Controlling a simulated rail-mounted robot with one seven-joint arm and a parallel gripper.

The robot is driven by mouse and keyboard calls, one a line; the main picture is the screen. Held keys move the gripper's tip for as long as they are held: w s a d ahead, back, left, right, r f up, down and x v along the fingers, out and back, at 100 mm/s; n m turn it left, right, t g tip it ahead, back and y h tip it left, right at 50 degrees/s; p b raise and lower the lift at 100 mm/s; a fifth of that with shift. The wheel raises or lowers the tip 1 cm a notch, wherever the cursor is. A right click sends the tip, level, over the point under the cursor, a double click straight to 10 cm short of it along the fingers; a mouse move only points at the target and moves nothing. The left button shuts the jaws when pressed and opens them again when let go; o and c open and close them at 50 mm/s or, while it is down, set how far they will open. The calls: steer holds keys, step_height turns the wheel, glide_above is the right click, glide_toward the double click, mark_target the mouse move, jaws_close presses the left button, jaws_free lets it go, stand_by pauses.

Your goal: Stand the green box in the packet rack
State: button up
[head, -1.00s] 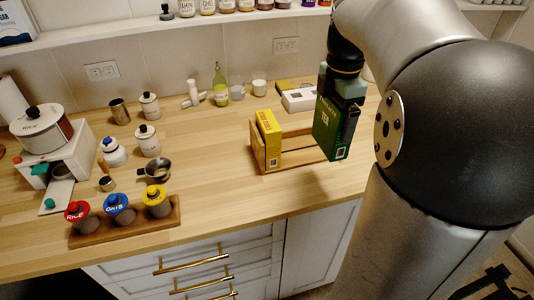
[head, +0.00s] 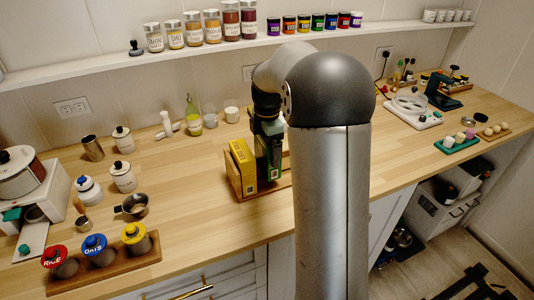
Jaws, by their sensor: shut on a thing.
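In the head view the green box (head: 275,158) is upright, with my gripper (head: 268,128) above it and shut on its top. It stands just right of a yellow box (head: 242,168), over or in the wooden packet rack (head: 277,187). My arm hides its right side and much of the rack, so I cannot tell whether the box touches the rack's base. The yellow box stands upright at the rack's left end.
Canisters (head: 123,177), a small pan (head: 133,206) and a wooden tray (head: 120,267) with lidded jars stand to the left. A green bottle (head: 193,115) and cups stand behind. A shelf of jars (head: 211,27) runs above. The counter front-left of the rack is clear.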

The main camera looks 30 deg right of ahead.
steer(key=shift+w+f, duration=0.1)
steer(key=shift+f, duration=1.45)
steer(key=shift+f, duration=0.1)
steer(key=shift+f, duration=0.15)
steer(key=o, duration=0.7)
step_height(320, 180, up, 12)
steer(key=shift+r, duration=0.25)
steer(key=s+a+f+m, duration=0.3)
steer(key=s+a+m, duration=0.1)
steer(key=s, duration=0.5)
steer(key=s+a+f+m, duration=0.4)
steer(key=s+m, duration=0.3)
steer(key=s, duration=0.2)
steer(key=s+a+f+m, duration=0.4)
steer(key=s+a+m, duration=0.2)
steer(key=s, duration=0.4)
steer(key=shift+a, duration=0.25)
steer(key=shift+s+f, duration=0.1)
